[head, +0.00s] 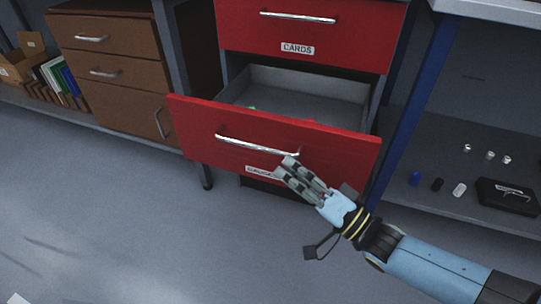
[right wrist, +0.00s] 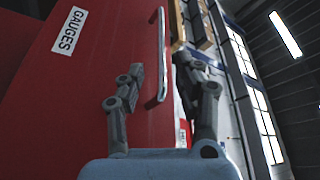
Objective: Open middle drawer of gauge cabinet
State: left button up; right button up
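The red gauge cabinet shows its upper drawer (head: 310,38), labelled CARDS, shut. The drawer below it (head: 200,130), with a partly covered label in the head view, stands well open, its grey inside showing. In the right wrist view its front (right wrist: 90,85) reads GAUGES. Its silver bar handle (head: 240,144) also shows in the right wrist view (right wrist: 162,55). My right gripper (head: 284,169) is at the front, by the right end of the handle. Its fingers are spread apart (right wrist: 160,68), with the handle showing between them, not clamped. My left gripper is out of view.
A brown drawer unit (head: 110,65) stands at the left, beside books and a cardboard box (head: 15,65). On the right, a low shelf (head: 440,205) holds small parts and a black case (head: 507,196).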

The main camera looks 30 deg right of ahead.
jog(key=v, duration=0.3)
dwell(0.5)
